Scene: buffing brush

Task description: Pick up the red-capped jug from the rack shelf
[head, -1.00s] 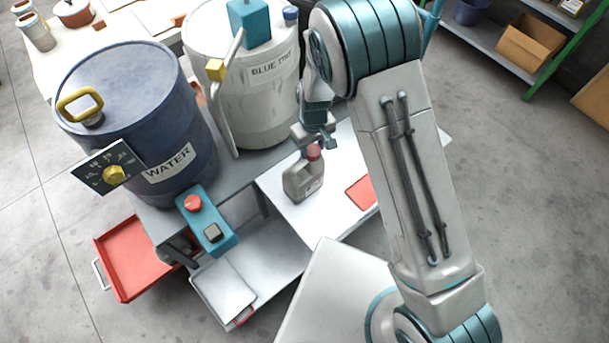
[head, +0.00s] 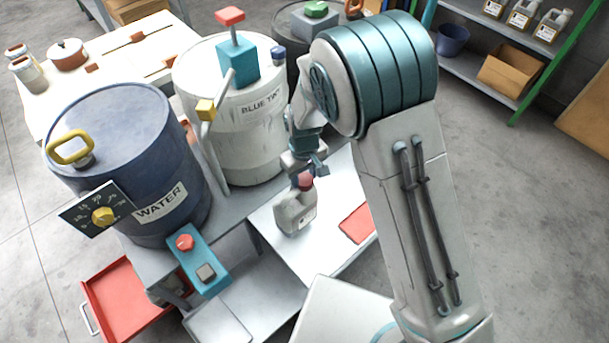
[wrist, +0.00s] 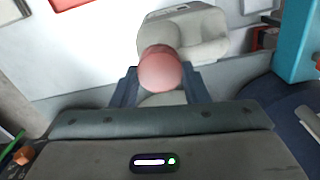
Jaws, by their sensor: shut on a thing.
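A grey-white jug (head: 296,213) with a red cap (head: 305,181) is upright over the white tabletop in the head view. My gripper (head: 309,169) is at the jug's top, shut on it around the cap. In the wrist view, the red cap (wrist: 160,68) sits between my two dark fingers (wrist: 162,86), with the pale jug body (wrist: 190,32) beyond it. The fingers' exact contact is partly hidden by the cap. I cannot tell whether the jug's base touches the tabletop.
A blue WATER drum (head: 125,160) and a white BLUE TINT drum (head: 240,125) stand left of the jug. A teal button box (head: 198,262) and a red tray (head: 125,305) are at lower left. A shelf rack (head: 480,75) at upper right holds several jugs and a cardboard box (head: 510,72).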

